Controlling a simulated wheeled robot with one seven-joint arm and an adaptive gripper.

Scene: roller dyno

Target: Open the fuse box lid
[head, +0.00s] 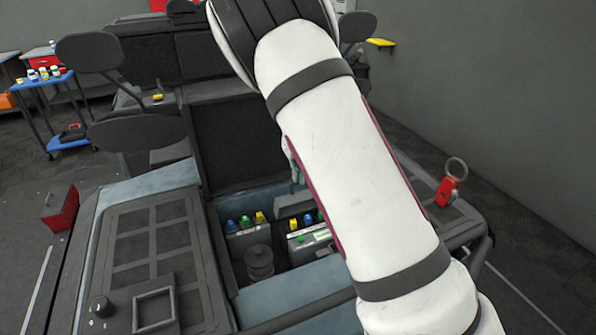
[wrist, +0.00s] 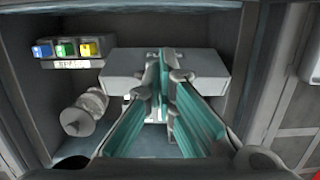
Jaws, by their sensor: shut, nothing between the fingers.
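The fuse box (head: 306,243) is a grey box in the right part of the open bay, with yellow, blue and green fuses showing on top in the head view. A grey block-like lid (head: 293,204) stands up behind these fuses; the wrist view shows it as a wide pale block (wrist: 128,68). My gripper (wrist: 163,62) has teal fingers, shut and empty, with the tips overlapping the lid's middle in the wrist view. I cannot tell whether they touch it. The fingers hide most of the fuse box there, and my arm covers its right side in the head view.
A second fuse row (head: 246,226) sits to the left in the bay, with a ribbed cylinder (head: 259,262) in front of it. The bay walls are close on both sides. A red tag with a ring (head: 448,191) stands on the right panel.

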